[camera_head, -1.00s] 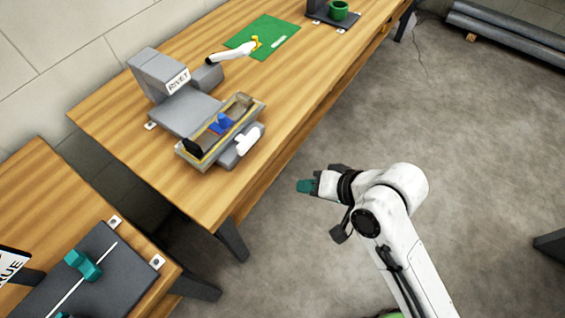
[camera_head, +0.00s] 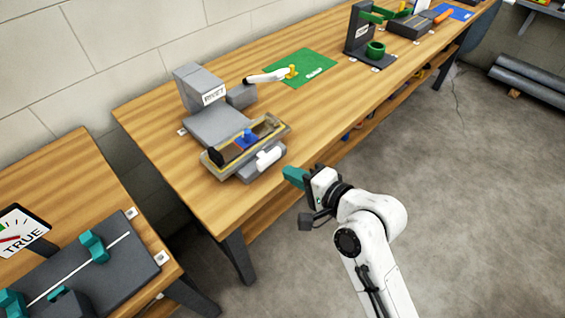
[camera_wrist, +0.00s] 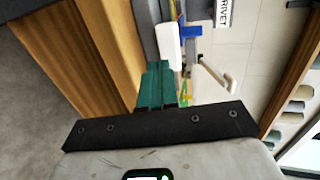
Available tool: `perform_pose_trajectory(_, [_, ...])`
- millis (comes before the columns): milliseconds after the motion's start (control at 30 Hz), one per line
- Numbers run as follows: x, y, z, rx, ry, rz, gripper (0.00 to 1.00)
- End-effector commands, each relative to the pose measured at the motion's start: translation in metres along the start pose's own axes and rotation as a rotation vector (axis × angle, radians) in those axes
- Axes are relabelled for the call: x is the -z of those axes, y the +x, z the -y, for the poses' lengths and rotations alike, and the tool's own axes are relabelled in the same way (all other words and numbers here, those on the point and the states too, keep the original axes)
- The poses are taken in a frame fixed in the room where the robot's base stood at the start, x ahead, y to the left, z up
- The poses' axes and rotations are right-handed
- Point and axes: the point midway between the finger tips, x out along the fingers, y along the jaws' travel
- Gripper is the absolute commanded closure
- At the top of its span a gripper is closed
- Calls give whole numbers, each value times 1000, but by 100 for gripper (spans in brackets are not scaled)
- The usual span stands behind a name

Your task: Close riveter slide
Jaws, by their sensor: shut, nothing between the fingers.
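The riveter (camera_head: 205,92) is a grey machine labelled RIVET on the wooden table. Its slide (camera_head: 242,150) is a tray with a yellowish rim, sticking out toward the table's front edge. Inside it are a blue part (camera_head: 247,136) and dark end pieces. A white handle (camera_head: 268,157) is on the slide's front; it also shows in the wrist view (camera_wrist: 167,43). My gripper (camera_head: 288,174), with teal fingers, is shut and empty, in front of the table edge and a little right of the handle. In the wrist view the fingertips (camera_wrist: 158,68) appear just below the handle, apparently apart from it.
A white lever arm (camera_head: 268,76) reaches over a green mat (camera_head: 300,68) behind. A black stand with a green cup (camera_head: 375,49) is farther along the table. A second table at left holds a dark fixture (camera_head: 100,275) and a TRUE sign (camera_head: 22,232).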

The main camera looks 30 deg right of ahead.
Motion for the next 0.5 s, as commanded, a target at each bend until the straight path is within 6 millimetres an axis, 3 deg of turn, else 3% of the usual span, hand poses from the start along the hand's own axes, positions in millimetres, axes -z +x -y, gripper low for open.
perform_pose_trajectory(200, [0,27,10,0,0,1,100])
perform_pose_trajectory(500, [0,35,11,-1,0,0,100])
